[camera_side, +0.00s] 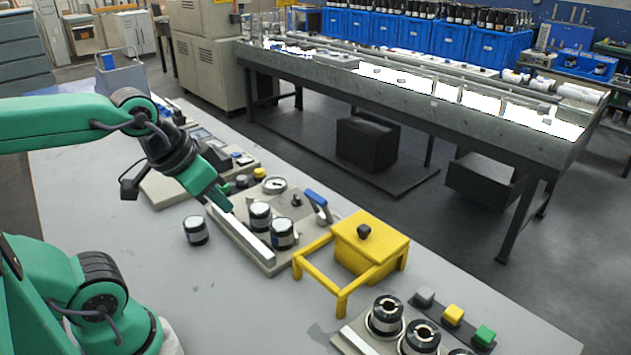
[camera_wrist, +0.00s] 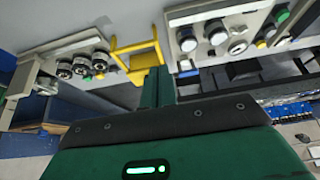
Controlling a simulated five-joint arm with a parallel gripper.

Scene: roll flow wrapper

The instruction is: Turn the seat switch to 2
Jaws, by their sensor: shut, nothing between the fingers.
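I cannot read any label naming the seat switch. A small black knob (camera_side: 296,200) stands on the middle panel (camera_side: 240,235), between a round gauge (camera_side: 274,185) and a blue-handled lever (camera_side: 317,199). Two black cylinders with pale tops, a rear one (camera_side: 260,216) and a front one (camera_side: 282,234), stand on the same panel. My gripper (camera_side: 226,206) is shut and empty, above the left part of this panel and left of the knob. In the wrist view my shut fingers (camera_wrist: 158,85) point toward the yellow frame. The switch's setting is too small to read.
A yellow box (camera_side: 370,248) with a black top knob and open frame stands right of the panel. Another panel with round sockets (camera_side: 420,335) and grey, yellow and green buttons (camera_side: 453,314) is at front right. A loose cylinder (camera_side: 195,230) stands on the table.

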